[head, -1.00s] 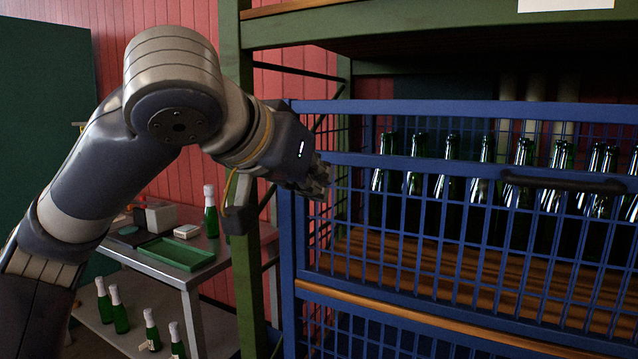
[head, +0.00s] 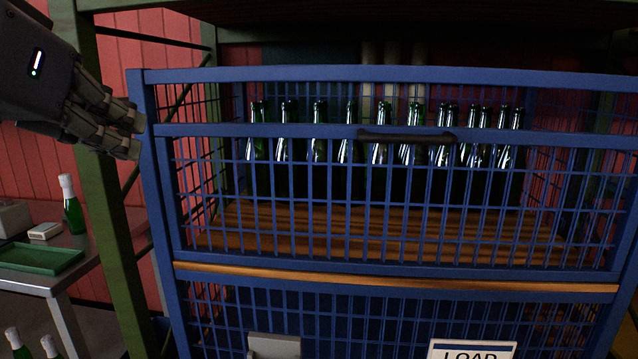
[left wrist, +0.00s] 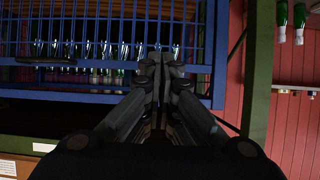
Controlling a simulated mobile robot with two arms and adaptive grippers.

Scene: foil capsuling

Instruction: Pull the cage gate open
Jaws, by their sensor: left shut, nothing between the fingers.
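The blue mesh cage gate (head: 400,267) spans the middle of the head view, and its upper part is upright in line with the frame. A dark bar handle (head: 407,136) sits on its upper rail, right of centre. Several green bottles (head: 320,150) stand behind the mesh on a wooden shelf. My left gripper (head: 138,136) is shut and empty at the gate's upper left corner, well left of the handle. I cannot tell whether it touches the frame. The left wrist view shows its closed fingers (left wrist: 160,65) before the blue mesh (left wrist: 110,30). My right gripper is not in view.
A green rack post (head: 105,190) stands just left of the cage. A side table with a green tray (head: 40,259) and a foil-topped bottle (head: 72,205) is at the left. A LOAD sign (head: 472,350) is at the bottom. Space before the gate looks clear.

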